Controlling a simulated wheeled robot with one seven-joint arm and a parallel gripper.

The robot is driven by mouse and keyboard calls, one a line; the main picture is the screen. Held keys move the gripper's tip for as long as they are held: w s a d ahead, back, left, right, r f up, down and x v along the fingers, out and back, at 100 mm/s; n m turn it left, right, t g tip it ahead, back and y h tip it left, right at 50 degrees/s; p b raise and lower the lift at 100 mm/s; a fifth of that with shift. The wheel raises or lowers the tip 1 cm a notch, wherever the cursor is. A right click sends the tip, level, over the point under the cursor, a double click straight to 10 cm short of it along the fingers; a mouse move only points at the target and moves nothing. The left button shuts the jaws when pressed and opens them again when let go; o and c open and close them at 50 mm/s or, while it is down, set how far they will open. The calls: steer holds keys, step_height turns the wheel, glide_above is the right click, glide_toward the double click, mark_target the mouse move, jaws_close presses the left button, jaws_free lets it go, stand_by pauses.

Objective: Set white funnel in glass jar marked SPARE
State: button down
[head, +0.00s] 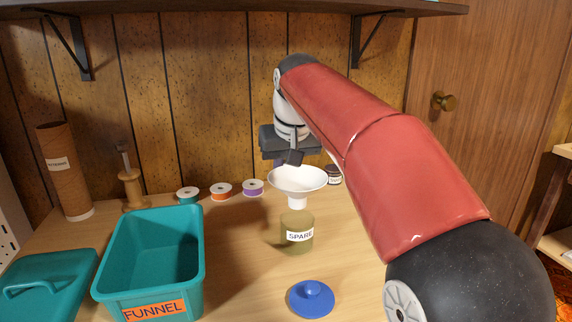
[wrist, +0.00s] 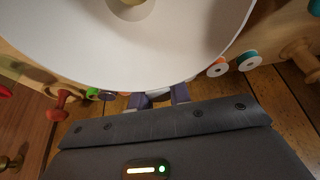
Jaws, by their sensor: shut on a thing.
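The white funnel (head: 298,182) is upright, its wide cone up and its spout down, above the glass jar marked SPARE (head: 297,234). The spout's lower end is at the jar's mouth; I cannot tell whether it is inside. My gripper (head: 293,158) is shut on the funnel's far rim. In the wrist view the funnel (wrist: 130,45) fills the upper part, and the fingers of my gripper (wrist: 157,98) meet its edge. The jar is greenish, see-through and stands on the table; it is hidden in the wrist view.
A teal bin marked FUNNEL (head: 198,262) stands open and empty at left, its teal lid (head: 62,275) beside it. A blue knobbed lid (head: 311,299) lies in front of the jar. Thread spools (head: 221,191) stand behind.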

steer(key=shift+f+b, duration=2)
steer(key=shift+f, duration=0.9)
steer(key=c, duration=1.2)
jaws_free()
